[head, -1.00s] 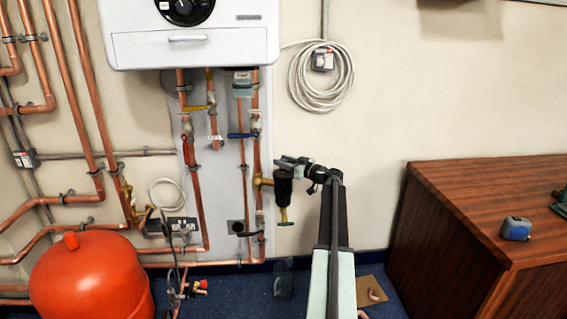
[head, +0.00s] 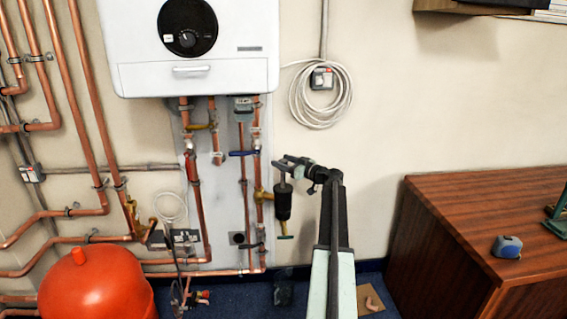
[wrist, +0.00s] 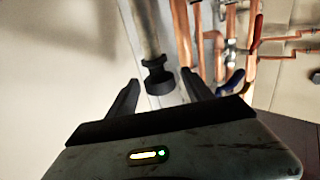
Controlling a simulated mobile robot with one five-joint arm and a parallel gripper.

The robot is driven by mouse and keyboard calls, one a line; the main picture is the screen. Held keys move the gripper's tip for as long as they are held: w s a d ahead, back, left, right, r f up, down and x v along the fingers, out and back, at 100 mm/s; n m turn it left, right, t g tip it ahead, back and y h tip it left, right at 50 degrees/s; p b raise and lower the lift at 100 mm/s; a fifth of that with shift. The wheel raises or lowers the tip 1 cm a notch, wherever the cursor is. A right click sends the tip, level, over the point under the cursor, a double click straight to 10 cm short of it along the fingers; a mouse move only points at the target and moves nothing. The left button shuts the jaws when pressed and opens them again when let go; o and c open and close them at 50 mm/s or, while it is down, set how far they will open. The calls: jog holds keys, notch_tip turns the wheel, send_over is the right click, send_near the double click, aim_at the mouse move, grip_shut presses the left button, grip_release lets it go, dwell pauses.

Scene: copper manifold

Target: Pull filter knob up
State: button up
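The filter (head: 283,205) has a dark cylindrical body on the copper pipe to the right of the boiler's backing panel. A short grey stem (head: 282,178) shows above it, below my gripper (head: 285,163), which reaches in from the right at the end of my arm. In the wrist view, a grey stem with a dark collar and round dark knob (wrist: 160,82) lies between the fingertips of my gripper (wrist: 160,88). The fingers are spread, with gaps seeming to show on both sides of the knob. Contact cannot be made out clearly.
The white boiler (head: 190,50) hangs above. A blue lever (head: 243,153) and copper pipes are close left of my gripper. A red tank (head: 95,285) stands lower left. A wooden cabinet (head: 480,230) stands right.

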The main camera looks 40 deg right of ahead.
aim_at(287, 163)
jog(key=s, duration=0.8)
jog(key=shift+d, duration=0.35)
jog(key=shift+w, duration=0.1)
